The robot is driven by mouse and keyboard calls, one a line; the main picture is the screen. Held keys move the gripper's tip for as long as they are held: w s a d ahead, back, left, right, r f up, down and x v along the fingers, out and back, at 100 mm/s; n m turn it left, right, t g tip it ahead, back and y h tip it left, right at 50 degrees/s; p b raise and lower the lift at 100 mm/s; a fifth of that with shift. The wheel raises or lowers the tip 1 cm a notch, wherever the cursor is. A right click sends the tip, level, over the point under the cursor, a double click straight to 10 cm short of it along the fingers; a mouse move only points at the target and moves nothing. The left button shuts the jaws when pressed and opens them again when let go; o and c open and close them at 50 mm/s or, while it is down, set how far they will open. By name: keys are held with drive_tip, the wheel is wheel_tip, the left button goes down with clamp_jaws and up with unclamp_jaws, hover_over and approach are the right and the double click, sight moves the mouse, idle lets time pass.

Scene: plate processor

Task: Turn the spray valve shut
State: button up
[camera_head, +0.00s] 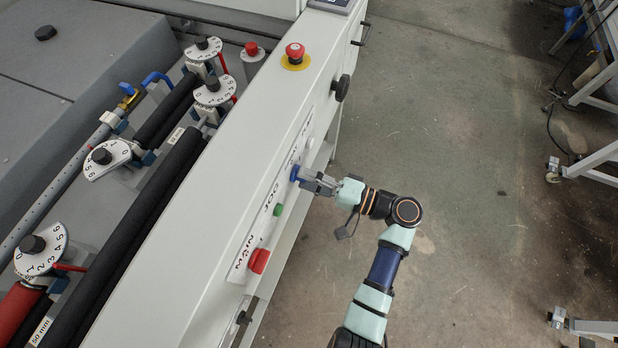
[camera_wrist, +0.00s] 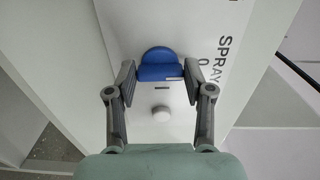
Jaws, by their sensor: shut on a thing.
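The spray valve is a blue knob (camera_head: 294,172) on the white front panel of the machine. In the wrist view the blue knob (camera_wrist: 160,66) is rounded on its far side, with the printed word SPRAY and a 0 to its right. My gripper (camera_head: 303,175) reaches the panel from the right in the head view. In the wrist view my gripper (camera_wrist: 160,76) has one finger on each side of the blue knob and is shut on it. The fingertips hide the knob's side edges.
A green button (camera_head: 278,210) and a red MAIN switch (camera_head: 259,261) sit lower on the panel. A white round knob (camera_wrist: 160,113) is close to the blue knob. A red emergency stop (camera_head: 295,52) is on top of the machine. The floor at right is mostly clear.

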drive_tip(key=o, duration=1.2)
drive_tip(key=shift+c, duration=0.2)
drive_tip(key=v, duration=1.2)
